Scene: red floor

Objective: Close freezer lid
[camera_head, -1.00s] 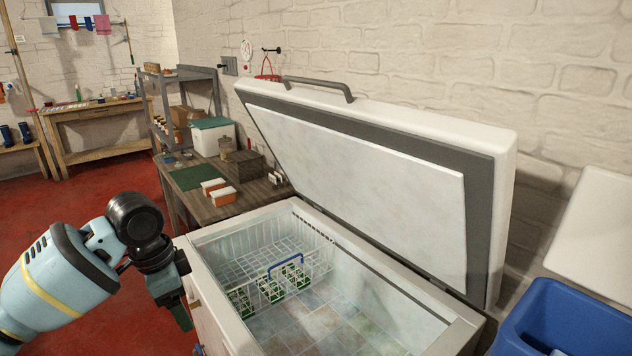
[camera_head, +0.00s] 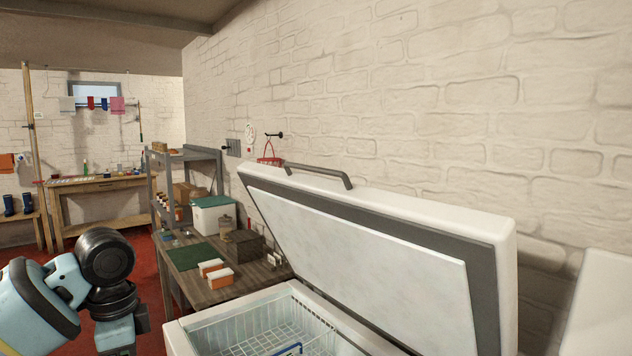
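The white chest freezer (camera_head: 183,338) stands in front of me with its lid (camera_head: 375,258) raised and tilted back toward the brick wall. A grey bar handle (camera_head: 320,172) runs along the lid's upper edge. A white wire basket (camera_head: 265,341) with a blue handle shows inside the freezer, cut off by the bottom of the picture. My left arm comes in at the lower left, beside the freezer's left side and apart from the lid; its gripper is below the picture. My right gripper is not in view.
A wooden bench (camera_head: 222,285) with orange-and-white blocks (camera_head: 214,273) and a white box with a green lid (camera_head: 212,216) stands left of the freezer. A workbench (camera_head: 95,185) is at the far wall. Red floor (camera_head: 140,243) lies between.

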